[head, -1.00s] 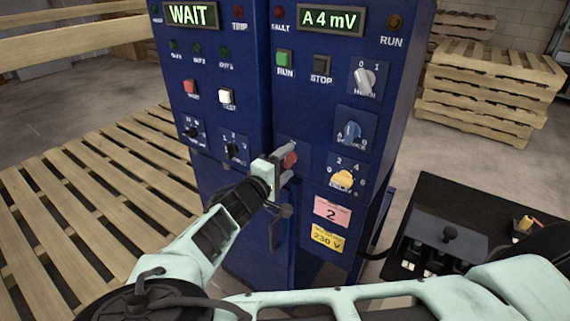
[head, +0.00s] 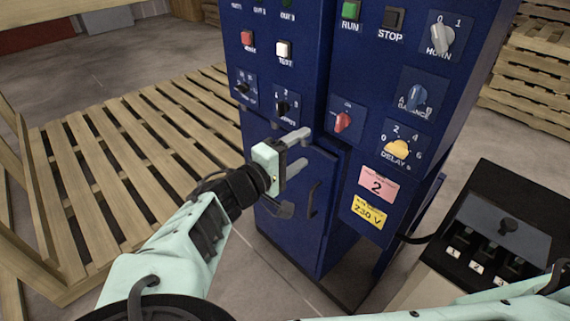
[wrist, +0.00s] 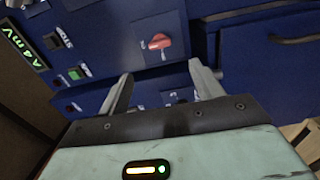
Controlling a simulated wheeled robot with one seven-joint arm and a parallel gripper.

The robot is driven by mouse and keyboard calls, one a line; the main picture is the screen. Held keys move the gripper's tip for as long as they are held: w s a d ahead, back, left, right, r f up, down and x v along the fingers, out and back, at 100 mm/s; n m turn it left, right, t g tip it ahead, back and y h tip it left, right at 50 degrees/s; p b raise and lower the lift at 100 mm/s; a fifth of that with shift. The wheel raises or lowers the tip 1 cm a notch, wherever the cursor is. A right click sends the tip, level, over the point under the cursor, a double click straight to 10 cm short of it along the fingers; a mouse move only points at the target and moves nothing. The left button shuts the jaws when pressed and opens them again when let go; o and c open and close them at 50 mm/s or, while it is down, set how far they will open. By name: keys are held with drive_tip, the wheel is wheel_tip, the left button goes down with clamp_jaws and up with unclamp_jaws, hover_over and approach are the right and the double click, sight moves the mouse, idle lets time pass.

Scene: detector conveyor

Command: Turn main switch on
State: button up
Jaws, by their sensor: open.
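The main switch appears to be the red rotary knob (head: 343,121) on a small blue plate on the right cabinet's front, with small lettering around it that I cannot fully read. In the wrist view the red knob (wrist: 159,41) is above and beyond the fingertips, apart from them. My gripper (head: 302,152) is open and empty, left of and a little below the knob in the head view. In the wrist view its two fingers (wrist: 160,74) are spread, with blue panel between them. Nothing hides the knob.
The yellow DELAY knob (head: 397,147), BALANCE knob (head: 415,97) and HORN knob (head: 441,38) are right of the red knob. A black door handle (head: 311,199) is below my gripper. A wooden pallet (head: 120,160) lies left; a black control box (head: 490,235) stands right.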

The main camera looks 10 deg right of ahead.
drive_tip(key=v, duration=0.4)
drive_tip(key=s+d+f+m+g+y, duration=0.1)
drive_tip(key=s+d+f+g+y, duration=0.4)
drive_tip(key=s+d+f+g, duration=0.35)
drive_tip(key=s+a+r+n+g+y, duration=0.1)
drive_tip(key=s+r+g+y, duration=0.1)
drive_tip(key=s+r+y, duration=0.8)
drive_tip(key=s+r, duration=0.3)
drive_tip(key=s, duration=0.1)
drive_tip(key=shift+s+r+n, duration=0.25)
drive_tip(key=shift+n, duration=0.05)
idle(0.7)
